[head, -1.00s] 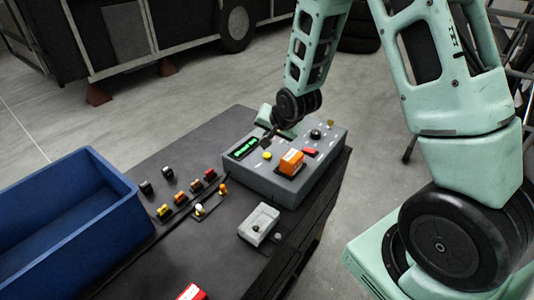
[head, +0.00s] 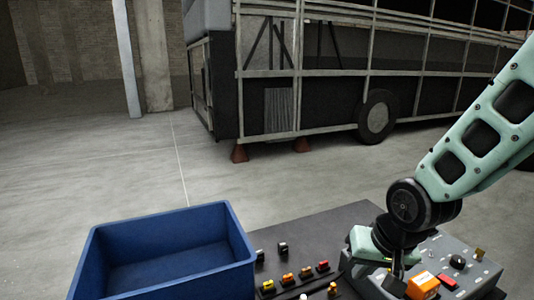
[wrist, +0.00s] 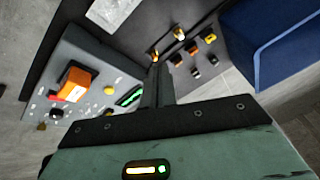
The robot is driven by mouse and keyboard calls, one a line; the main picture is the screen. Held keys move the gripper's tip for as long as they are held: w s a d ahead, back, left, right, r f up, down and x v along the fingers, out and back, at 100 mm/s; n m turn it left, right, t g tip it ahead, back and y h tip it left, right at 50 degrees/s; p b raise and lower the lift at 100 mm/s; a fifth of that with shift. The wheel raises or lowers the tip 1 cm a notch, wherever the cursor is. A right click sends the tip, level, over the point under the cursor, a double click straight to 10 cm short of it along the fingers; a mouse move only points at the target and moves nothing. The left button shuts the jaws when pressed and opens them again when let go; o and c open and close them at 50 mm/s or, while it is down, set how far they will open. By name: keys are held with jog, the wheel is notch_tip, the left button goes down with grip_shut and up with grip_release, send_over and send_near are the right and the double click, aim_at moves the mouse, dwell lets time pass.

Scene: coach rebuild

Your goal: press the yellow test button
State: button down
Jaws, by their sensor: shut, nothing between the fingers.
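The yellow test button (wrist: 109,90) is a small round cap on the grey control box (wrist: 85,55) in the wrist view, between an orange block (wrist: 75,82) and a green-lit display (wrist: 131,95). In the head view my gripper (head: 397,283) is over the left part of the control box (head: 455,262) and I cannot make out the button there. My gripper (wrist: 155,65) is shut and empty in the wrist view, its fingers apart from the button in the picture, on the far side of the display. Its height above the box is unclear.
A blue bin (head: 170,245) stands left of the box. Several small coloured parts (head: 305,273) lie on the dark table (head: 335,225) between them. On the box, the orange block (head: 422,285) and a red switch (head: 447,281) stand right of my gripper. A bus frame stands behind.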

jog(key=s+a+r+n+g, duration=0.1)
jog(key=s+n, duration=0.2)
jog(key=s, duration=0.3)
jog(key=s+a+r+n+g, duration=0.1)
jog(key=s+a+r+n, duration=0.1)
jog(key=s, duration=0.4)
jog(key=s+a+r+n+g+h, duration=0.1)
jog(key=s+n, duration=0.3)
jog(key=s, duration=0.2)
jog(key=shift+s+a+r+g, duration=0.2)
jog(key=shift+a+r+g, duration=0.1)
jog(key=shift+a+r, duration=0.1)
jog(key=shift+w, duration=0.15)
jog(key=w+d+n+p, duration=0.15)
jog(key=w+n, duration=0.25)
jog(key=w, duration=0.5)
jog(key=w+d+n, duration=0.3)
jog(key=w, duration=0.5)
jog(key=w+d+f+n+h+p, duration=0.1)
jog(key=w+d+f+n+h, duration=0.1)
jog(key=w+d+n, duration=0.5)
jog(key=w+d, duration=0.6)
jog(key=shift+w+d+f+n+p, duration=0.2)
jog(key=shift+d+n+p, duration=0.1)
jog(key=shift+d+p, duration=0.05)
